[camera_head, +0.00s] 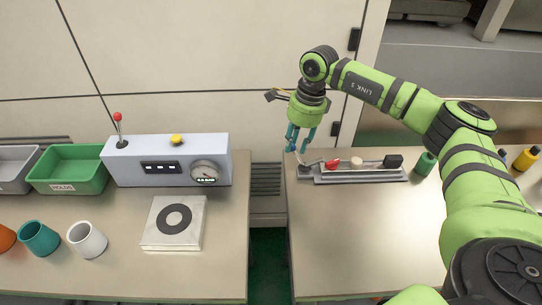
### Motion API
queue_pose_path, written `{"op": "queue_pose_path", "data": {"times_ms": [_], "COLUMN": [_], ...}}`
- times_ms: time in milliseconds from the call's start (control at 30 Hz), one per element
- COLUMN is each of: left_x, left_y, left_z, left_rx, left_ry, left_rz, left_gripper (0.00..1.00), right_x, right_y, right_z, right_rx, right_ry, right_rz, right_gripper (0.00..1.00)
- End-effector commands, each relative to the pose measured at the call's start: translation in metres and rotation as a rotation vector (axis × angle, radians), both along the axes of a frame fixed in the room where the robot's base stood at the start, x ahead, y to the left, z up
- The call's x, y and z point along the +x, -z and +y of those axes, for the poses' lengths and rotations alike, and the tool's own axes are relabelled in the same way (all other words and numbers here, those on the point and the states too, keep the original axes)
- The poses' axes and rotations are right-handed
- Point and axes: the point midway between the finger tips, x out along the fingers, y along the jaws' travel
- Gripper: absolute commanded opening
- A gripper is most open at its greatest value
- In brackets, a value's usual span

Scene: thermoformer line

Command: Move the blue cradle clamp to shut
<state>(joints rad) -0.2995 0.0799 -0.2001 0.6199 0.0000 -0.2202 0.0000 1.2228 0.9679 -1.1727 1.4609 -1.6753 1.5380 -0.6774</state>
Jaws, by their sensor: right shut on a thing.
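The cradle fixture (375,179) is a long grey strip on the right table. The blue cradle clamp (291,149) is at its left end, small and mostly hidden by my fingers. My right gripper (298,148) comes down from above at that end, its teal fingers shut on the blue clamp. I cannot tell the clamp's exact angle. A red knob (332,164), a cream knob (356,162) and a black block (394,161) sit along the strip to the right. My left gripper is not in view.
A green cup (425,163) stands just right of the fixture, with yellow bottles (526,158) farther right. A gap separates the two tables. The left table bears a grey control box (168,174), a green bin (70,167) and cups. The right table's front is clear.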

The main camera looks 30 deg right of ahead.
Motion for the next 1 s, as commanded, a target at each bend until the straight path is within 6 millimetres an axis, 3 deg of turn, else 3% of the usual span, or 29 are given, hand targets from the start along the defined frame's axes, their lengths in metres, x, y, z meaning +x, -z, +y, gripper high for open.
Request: {"op": "queue_pose_path", "data": {"times_ms": [33, 100, 567, 1000], "left_x": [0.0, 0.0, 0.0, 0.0], "left_y": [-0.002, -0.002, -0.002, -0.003], "left_z": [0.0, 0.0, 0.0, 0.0], "left_rx": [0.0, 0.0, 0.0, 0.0], "left_ry": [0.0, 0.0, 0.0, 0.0], "left_rz": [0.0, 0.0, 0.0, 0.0], "left_gripper": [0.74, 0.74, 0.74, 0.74], "right_x": [-0.001, -0.003, -0.005, -0.015], "right_y": [-0.001, -0.003, -0.003, -0.007], "right_z": [-0.013, -0.016, -0.02, -0.041], "right_rx": [-0.018, -0.017, -0.018, -0.017], "right_ry": [0.021, 0.021, 0.02, 0.02], "right_rz": [-0.003, -0.002, -0.003, -0.002], "right_gripper": [0.0, 0.0, 0.0, 0.0]}}
